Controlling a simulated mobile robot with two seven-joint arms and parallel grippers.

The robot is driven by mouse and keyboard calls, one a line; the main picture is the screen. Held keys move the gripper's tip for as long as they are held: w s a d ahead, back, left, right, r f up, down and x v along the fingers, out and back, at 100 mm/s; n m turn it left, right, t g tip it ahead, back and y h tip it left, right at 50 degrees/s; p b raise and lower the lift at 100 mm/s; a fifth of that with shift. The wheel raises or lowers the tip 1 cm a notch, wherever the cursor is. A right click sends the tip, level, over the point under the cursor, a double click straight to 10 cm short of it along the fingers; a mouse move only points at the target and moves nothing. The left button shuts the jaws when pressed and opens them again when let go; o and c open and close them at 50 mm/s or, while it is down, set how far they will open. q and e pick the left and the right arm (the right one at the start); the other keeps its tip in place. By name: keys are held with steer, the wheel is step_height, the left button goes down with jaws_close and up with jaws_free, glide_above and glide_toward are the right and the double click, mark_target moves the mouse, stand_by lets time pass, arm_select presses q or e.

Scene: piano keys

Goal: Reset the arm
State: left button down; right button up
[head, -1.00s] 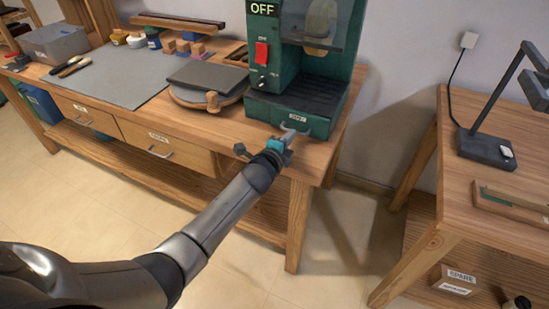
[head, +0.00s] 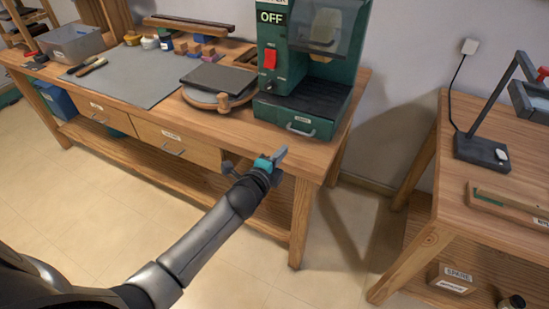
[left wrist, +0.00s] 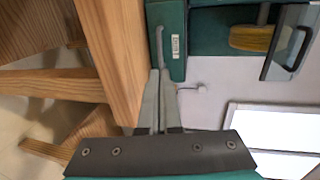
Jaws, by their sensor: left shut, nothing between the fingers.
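My left arm reaches in from the lower left of the head view. My left gripper (head: 279,156) is shut and empty, in front of the bench's front edge and a little below the green machine (head: 298,110). The machine's base drawer has a grey handle (head: 300,130), apart from the fingers. In the left wrist view, the shut fingers (left wrist: 159,88) point toward the drawer's handle (left wrist: 160,45), with a labelled green drawer front (left wrist: 173,45) beside it. The machine shows an OFF sign (head: 271,17) and a red switch (head: 270,58). My right gripper is not in view.
The wooden workbench (head: 230,130) holds a round board (head: 217,98), a grey mat (head: 135,80) and a grey bin (head: 72,42). A second table (head: 480,210) with a dark lamp (head: 483,150) stands at right. Open floor lies in front of the bench.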

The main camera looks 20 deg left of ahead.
arm_select(q)
steer(key=s+f+n+g, duration=0.75)
steer(key=s+f, duration=1.25)
steer(key=f, duration=0.4)
steer(key=s+d+f+n+g, duration=0.1)
steer(key=s+f, duration=0.3)
steer(key=s, duration=0.6)
steer(key=s+d+f+n+g, duration=0.1)
steer(key=s+f+n+g, duration=0.2)
steer(key=s, duration=0.6)
steer(key=s+f+n+g, duration=0.3)
steer(key=s+f, duration=0.3)
steer(key=s, duration=0.4)
steer(key=shift+s+d+f+n+p, duration=0.35)
steer(key=shift+d+f+n, duration=0.05)
steer(key=shift+n, duration=0.25)
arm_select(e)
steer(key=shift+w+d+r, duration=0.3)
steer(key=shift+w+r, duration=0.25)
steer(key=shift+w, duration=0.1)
arm_select(q)
steer(key=shift+w, duration=0.1)
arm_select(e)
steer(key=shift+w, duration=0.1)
